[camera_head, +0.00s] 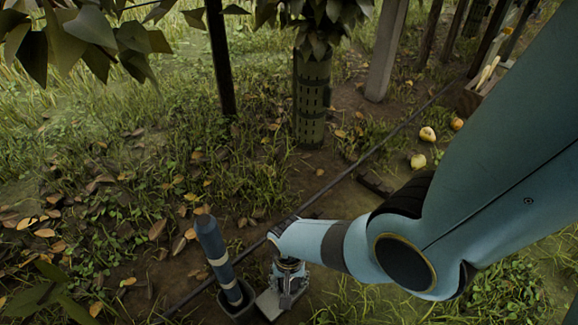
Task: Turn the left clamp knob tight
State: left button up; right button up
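My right arm comes in from the right, and its gripper (287,292) points down at the bottom centre of the head view. The fingers are small and partly covered by the wrist, so I cannot tell if they are open or shut. A light grey plate or block (268,304) lies beside and partly under the fingers; I cannot tell if they touch it. No clamp or clamp knob can be made out. My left gripper is not in view.
A dark blue banded cylinder (212,245) stands tilted in a dark holder (238,308), left of the gripper. A tree trunk with a mesh guard (312,100), a dark post (219,60) and a pale post (387,55) stand behind. Yellow fruit (418,161) lies right; a dark hose (340,178) crosses the ground.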

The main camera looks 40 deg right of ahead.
jog(key=o, duration=0.4)
jog(key=shift+r, duration=0.1)
notch_tip(320, 180, up, 12)
jog(key=shift+f, duration=0.1)
dwell(0.5)
dwell(0.4)
